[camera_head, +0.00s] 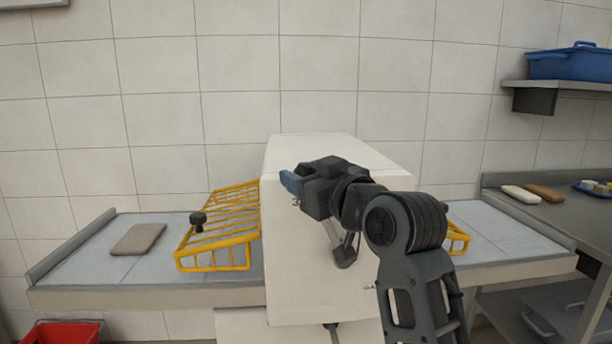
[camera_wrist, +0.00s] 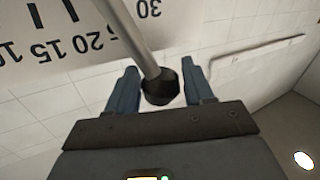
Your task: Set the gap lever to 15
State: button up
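The gap lever (camera_wrist: 140,40) shows in the wrist view as a grey rod with a dark round knob (camera_wrist: 161,87). The rod crosses the upside-down number scale (camera_wrist: 70,35) between 20 and 30, hiding the mark there. My gripper (camera_wrist: 160,88) is open, with one blue finger on each side of the knob and a visible gap to both. In the head view, my gripper (camera_head: 290,183) is in front of the white machine housing (camera_head: 300,290) and hides most of the scale. A dark-knobbed lever (camera_head: 344,256) shows below it; I cannot tell if it is the same one.
Yellow wire guards (camera_head: 213,266) stand at both sides of the housing over the pale side tables. A brown slab (camera_head: 138,239) lies on the left table. A red crate (camera_head: 68,333) is at lower left. A steel bench (camera_head: 545,215) and blue bin (camera_head: 570,65) are at right.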

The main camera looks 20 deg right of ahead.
grip_shut()
dwell(0.3)
jog(key=shift+s+d+r+m, duration=0.15)
jog(key=shift+d+m, duration=0.1)
jog(key=shift+d, duration=0.15)
jog(key=shift+s+d+r+m, duration=0.1)
jog(key=shift+d+m, duration=0.15)
jog(key=shift+d, duration=0.1)
jog(key=s+d+m+t+b, duration=0.2)
jog(key=d+m, duration=0.3)
jog(key=d, duration=0.2)
jog(key=shift+s+r+t+h, duration=0.15)
jog(key=shift+t+h, duration=0.15)
jog(key=shift+h, duration=0.1)
jog(key=shift+d, duration=0.1)
